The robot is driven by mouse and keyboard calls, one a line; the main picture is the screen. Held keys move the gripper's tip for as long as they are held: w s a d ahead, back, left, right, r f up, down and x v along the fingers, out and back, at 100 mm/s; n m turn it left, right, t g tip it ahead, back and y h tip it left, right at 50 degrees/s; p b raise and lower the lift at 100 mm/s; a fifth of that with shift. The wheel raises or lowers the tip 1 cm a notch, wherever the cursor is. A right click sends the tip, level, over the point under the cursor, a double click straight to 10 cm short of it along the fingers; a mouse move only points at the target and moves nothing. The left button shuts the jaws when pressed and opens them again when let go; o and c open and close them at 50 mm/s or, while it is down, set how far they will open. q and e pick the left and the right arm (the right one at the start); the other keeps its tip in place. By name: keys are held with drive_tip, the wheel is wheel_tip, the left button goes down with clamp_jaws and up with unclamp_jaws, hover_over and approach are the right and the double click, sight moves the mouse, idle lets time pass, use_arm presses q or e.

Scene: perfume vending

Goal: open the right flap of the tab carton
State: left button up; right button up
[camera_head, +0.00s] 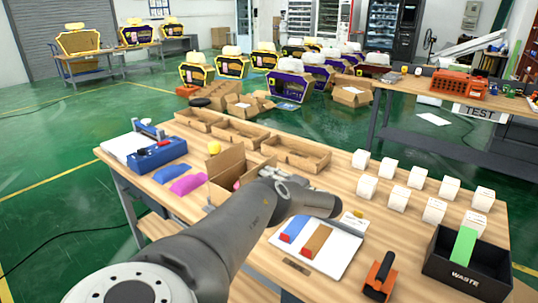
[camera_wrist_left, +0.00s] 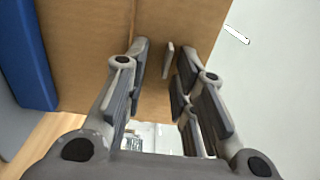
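The brown tab carton (camera_head: 226,163) stands on the wooden table left of the middle, with a panel raised. My left arm reaches over the table, and its gripper (camera_head: 268,179) is at the carton's right side, partly hidden by the wrist. In the left wrist view a brown cardboard face (camera_wrist_left: 85,60) fills the upper part. My right gripper is not in view.
Empty brown trays (camera_head: 312,161) stand behind the carton. A blue device (camera_head: 158,155) is to its left. A white board (camera_head: 340,262), an orange tool (camera_head: 380,274), several white boxes (camera_head: 397,196) and a black waste bin (camera_head: 440,264) lie to the right.

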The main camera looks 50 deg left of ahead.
use_arm(q)
drive_tip(key=v, duration=1.2)
idle(0.5)
